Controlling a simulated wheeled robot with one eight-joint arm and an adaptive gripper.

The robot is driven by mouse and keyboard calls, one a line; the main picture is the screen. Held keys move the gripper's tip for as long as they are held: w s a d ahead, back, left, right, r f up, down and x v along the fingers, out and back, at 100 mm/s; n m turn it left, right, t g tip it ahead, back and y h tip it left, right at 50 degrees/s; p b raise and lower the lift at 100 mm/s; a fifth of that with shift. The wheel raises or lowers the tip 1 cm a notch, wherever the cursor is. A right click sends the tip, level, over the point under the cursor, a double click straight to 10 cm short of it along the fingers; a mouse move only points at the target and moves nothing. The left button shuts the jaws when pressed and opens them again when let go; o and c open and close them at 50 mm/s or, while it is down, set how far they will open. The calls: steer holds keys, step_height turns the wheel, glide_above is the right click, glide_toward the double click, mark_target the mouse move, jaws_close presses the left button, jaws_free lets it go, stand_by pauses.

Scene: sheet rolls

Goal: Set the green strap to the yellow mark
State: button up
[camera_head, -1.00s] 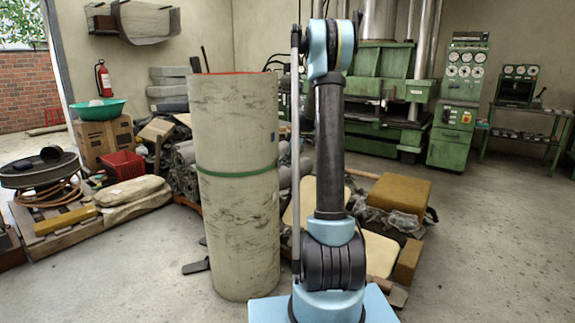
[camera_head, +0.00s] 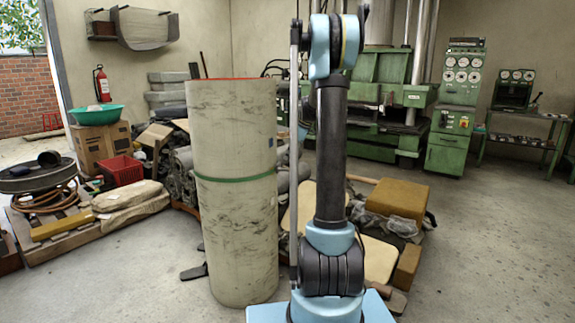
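A tall pale sheet roll (camera_head: 236,250) with grey smudges stands upright on the floor, left of my arm. The roll's top edge (camera_head: 232,78) is red. A small blue patch (camera_head: 271,142) sits on the roll's right side, above the strap. I see no yellow mark on the visible side of the roll; its far side is hidden. My arm rises in front, right of the roll, and my gripper is not in view.
A pallet (camera_head: 50,249) with sacks and a coiled hose lies at the left. Boxes, a red crate (camera_head: 122,171) and a yellow-brown block (camera_head: 398,196) crowd behind the roll and arm. Green machines (camera_head: 448,150) line the back. The right floor is clear.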

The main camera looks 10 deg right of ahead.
steer(key=shift+v, duration=2.2)
steer(key=shift+s, duration=0.1)
steer(key=s+a+f+m+h, duration=0.1)
steer(key=s+a+m, duration=0.25)
steer(key=s, duration=1.05)
steer(key=s+a+m+h, duration=0.15)
steer(key=s+m, duration=0.25)
steer(key=s, duration=1)
steer(key=s+f+m, duration=0.3)
steer(key=s+f, duration=0.4)
steer(key=s, duration=0.3)
steer(key=s+f+m+g+h, duration=0.1)
steer(key=s+f+m, duration=0.2)
steer(key=s+f, duration=0.4)
steer(key=s, duration=0.4)
steer(key=shift+s, duration=0.3)
steer(key=shift+m, duration=0.25)
